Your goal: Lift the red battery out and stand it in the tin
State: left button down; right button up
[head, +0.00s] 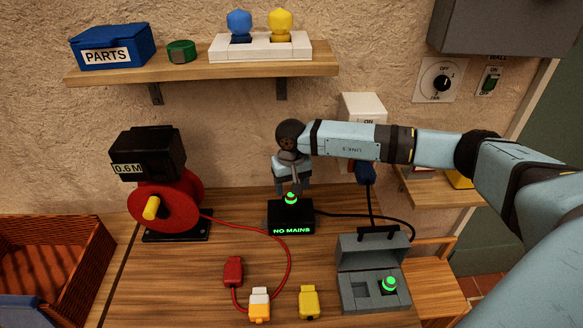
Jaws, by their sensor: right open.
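My right gripper (291,189) reaches in from the right and points down, open, its fingers just above a green-lit knob (291,198). That knob stands on a black box (291,217) marked NO MAINS. I cannot make out a battery that is clearly red. The red piece (233,272) on the bench looks like a plug. An open grey case (348,303), possibly the tin, stands at the right with its lid raised. One of its recesses looks empty; the other holds a green-lit piece (389,287). My left gripper is not in view.
A white-and-orange plug (259,305) and a yellow plug (309,302) lie at the front. A red cable reel (180,207) stands left, its cable curving across the bench (180,285). A black cable runs right of the black box. A wicker basket (62,247) is far left.

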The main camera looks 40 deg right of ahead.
aim_at(291, 195)
jog(key=shift+f, duration=2.2)
jog(key=shift+r, duration=0.1)
jog(key=c, duration=1.1)
